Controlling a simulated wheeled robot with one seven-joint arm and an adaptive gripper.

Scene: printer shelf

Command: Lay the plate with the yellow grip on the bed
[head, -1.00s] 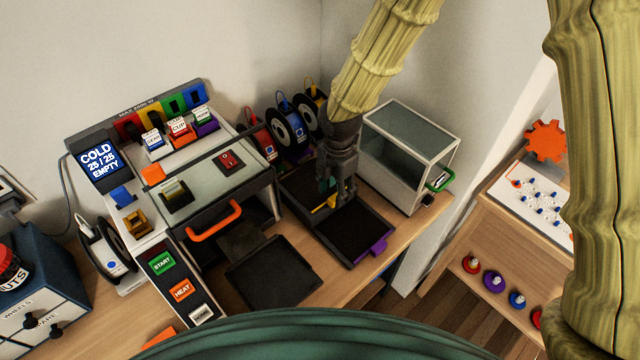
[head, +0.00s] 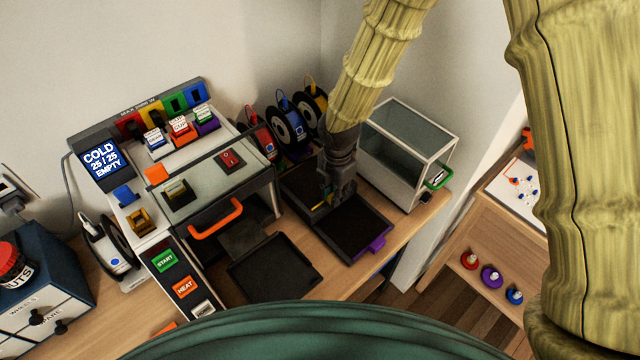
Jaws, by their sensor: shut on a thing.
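The plate with the yellow grip (head: 302,184) is a dark flat plate in a dark holder on the bench. A small bit of its yellow grip (head: 319,206) shows beside my fingers. My gripper (head: 328,200) points down at that grip and is shut on it; the fingers hide most of the contact. The plate still appears to lie in the holder. The bed (head: 273,268) is a bare dark square in front of the open printer (head: 218,190), to the left of and nearer than the plate.
A second dark plate with a purple grip (head: 376,244) lies just right of my gripper. A glass box (head: 405,150) stands behind it at right. Spools (head: 285,128) stand behind the holder. The printer's orange handle (head: 216,219) sticks out near the bed.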

